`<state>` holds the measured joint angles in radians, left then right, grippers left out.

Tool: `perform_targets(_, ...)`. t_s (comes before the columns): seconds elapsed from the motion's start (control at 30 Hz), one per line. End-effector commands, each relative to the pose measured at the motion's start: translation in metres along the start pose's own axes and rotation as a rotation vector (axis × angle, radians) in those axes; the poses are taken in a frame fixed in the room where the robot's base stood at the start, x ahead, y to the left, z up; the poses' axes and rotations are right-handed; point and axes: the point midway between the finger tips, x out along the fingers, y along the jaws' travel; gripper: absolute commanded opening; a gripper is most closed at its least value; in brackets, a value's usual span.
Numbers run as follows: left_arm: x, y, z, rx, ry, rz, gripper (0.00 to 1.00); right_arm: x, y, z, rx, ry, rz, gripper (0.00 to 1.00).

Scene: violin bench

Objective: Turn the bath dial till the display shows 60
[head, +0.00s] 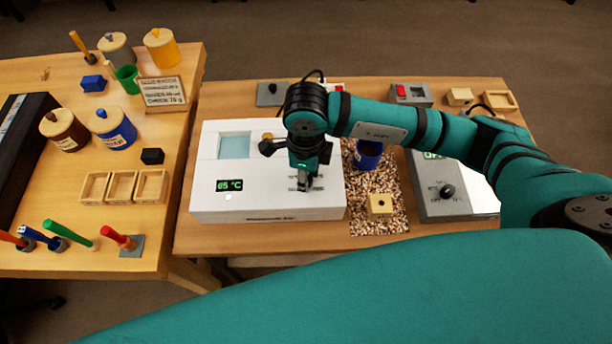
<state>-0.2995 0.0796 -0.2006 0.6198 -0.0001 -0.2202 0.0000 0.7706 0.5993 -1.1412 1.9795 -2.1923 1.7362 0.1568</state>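The white bath unit (270,205) stands on the right-hand table, with a pale blue-grey window (234,146) on its top. Its green display (229,185) reads a two-digit number in °C; the last digit looks like 5, the first is unclear. My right gripper (304,183) points down over the right part of the bath's front panel. Its fingers look close together, but the dial is hidden behind them, and I cannot tell whether they grip it. My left gripper is out of view.
Right of the bath, a speckled mat (378,217) holds a blue pot (367,155) and a small wooden block (380,204). Beyond is a grey unit with a black knob (447,191). The left table holds jars, wooden trays (121,187) and coloured-handled tools.

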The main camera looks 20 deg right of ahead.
Motion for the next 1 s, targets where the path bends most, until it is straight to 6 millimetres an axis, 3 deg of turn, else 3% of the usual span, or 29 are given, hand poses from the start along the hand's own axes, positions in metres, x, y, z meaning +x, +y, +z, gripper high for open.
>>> perform_targets(0.37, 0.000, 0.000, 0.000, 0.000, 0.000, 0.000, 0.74, -0.001, -0.001, 0.000, -0.003, -0.002, -0.002, 0.00)
perform_targets(0.4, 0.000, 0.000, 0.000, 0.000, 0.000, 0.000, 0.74, -0.001, -0.001, 0.000, -0.003, -0.002, -0.002, 0.33)
perform_targets(0.53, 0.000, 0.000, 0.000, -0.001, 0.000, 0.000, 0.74, -0.001, -0.001, 0.000, -0.003, -0.001, -0.002, 0.50)
perform_targets(0.83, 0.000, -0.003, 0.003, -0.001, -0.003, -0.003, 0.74, -0.002, 0.000, 0.000, -0.003, -0.001, -0.001, 0.51)
perform_targets(1.0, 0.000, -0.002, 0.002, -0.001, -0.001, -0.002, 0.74, -0.022, -0.001, 0.001, -0.005, -0.004, -0.003, 0.51)
